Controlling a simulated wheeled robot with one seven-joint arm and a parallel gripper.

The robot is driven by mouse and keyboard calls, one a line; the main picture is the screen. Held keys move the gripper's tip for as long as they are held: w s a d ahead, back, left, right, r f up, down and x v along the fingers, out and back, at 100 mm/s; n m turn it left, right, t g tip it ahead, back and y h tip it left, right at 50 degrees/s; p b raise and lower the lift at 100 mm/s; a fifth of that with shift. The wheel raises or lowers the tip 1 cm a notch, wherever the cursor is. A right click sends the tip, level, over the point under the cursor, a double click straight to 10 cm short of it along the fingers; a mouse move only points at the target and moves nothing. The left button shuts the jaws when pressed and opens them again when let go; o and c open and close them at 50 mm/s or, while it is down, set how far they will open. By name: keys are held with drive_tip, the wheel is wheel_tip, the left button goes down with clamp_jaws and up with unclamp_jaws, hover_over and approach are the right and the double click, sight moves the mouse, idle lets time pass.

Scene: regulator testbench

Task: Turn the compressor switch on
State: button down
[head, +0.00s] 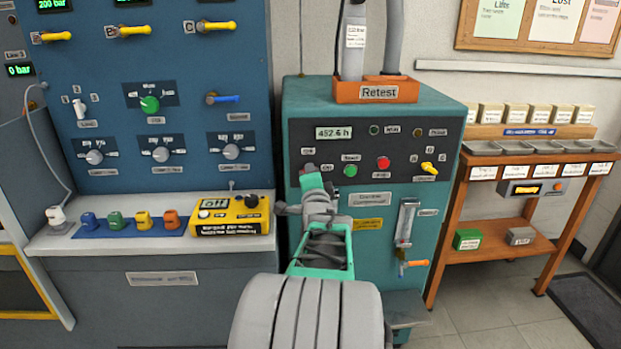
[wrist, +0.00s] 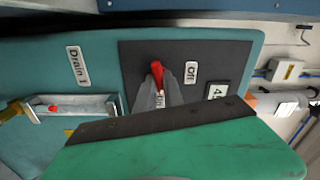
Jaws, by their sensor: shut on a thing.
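The compressor (head: 300,115) is a teal cabinet with a dark control panel. Its red switch (wrist: 157,72) shows in the wrist view as a small lever between the grey fingers of my gripper (wrist: 155,96). Another small label is partly hidden by the fingers. In the head view my gripper (head: 315,190) is at the panel's left side, shut on the switch.
A green button (head: 350,171), a red button (head: 383,163) and a yellow lever (head: 429,168) sit to the right on the panel. A flow gauge (head: 405,222) and orange valve handle (head: 413,264) are lower. A yellow box (head: 235,215) stands on the left bench.

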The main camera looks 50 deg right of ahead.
drive_tip(key=shift+f+m, duration=0.1)
drive_tip(key=shift+m, duration=1.1)
drive_tip(key=c, duration=1.5)
unclamp_jaws()
drive_tip(key=shift+o, duration=0.2)
drive_tip(key=shift+s, duration=0.1)
drive_tip(key=v, duration=0.7)
drive_tip(key=shift+s+a, duration=0.25)
